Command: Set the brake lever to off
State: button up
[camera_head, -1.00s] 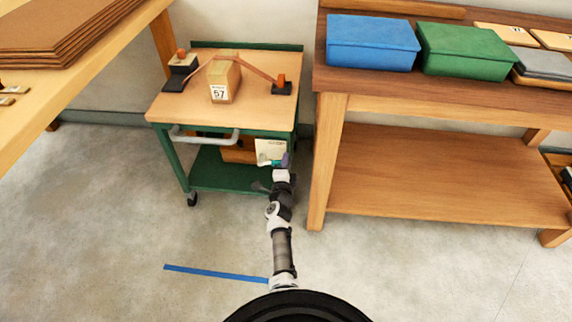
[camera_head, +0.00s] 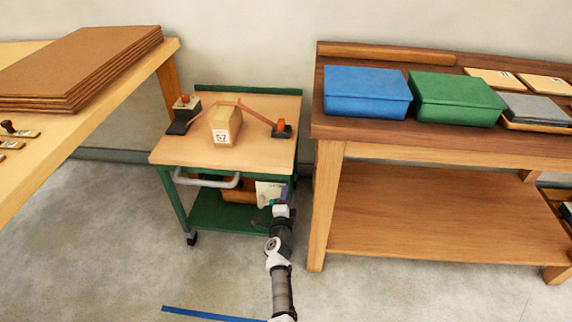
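The green cart (camera_head: 226,226) with a wooden top stands ahead, between two benches. I cannot make out a brake lever. A pale card (camera_head: 266,194) with small print hangs at the cart's right side below the top, with a small dark bluish shape at its right edge. My gripper (camera_head: 281,209) is low, just in front of the card. Its fingers are too small and too hidden behind the white hand to tell whether they are open or touch anything.
A box marked 57 (camera_head: 222,139) sits on the cart top under a brown strap (camera_head: 256,115). The cart's grey handle (camera_head: 208,181) juts out in front. The right bench's leg (camera_head: 325,205) stands close to my arm. Floor at left is open.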

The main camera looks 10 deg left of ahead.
notch_tip(320, 180, up, 16)
jog(key=p, duration=1.2)
jog(key=shift+c, duration=0.2)
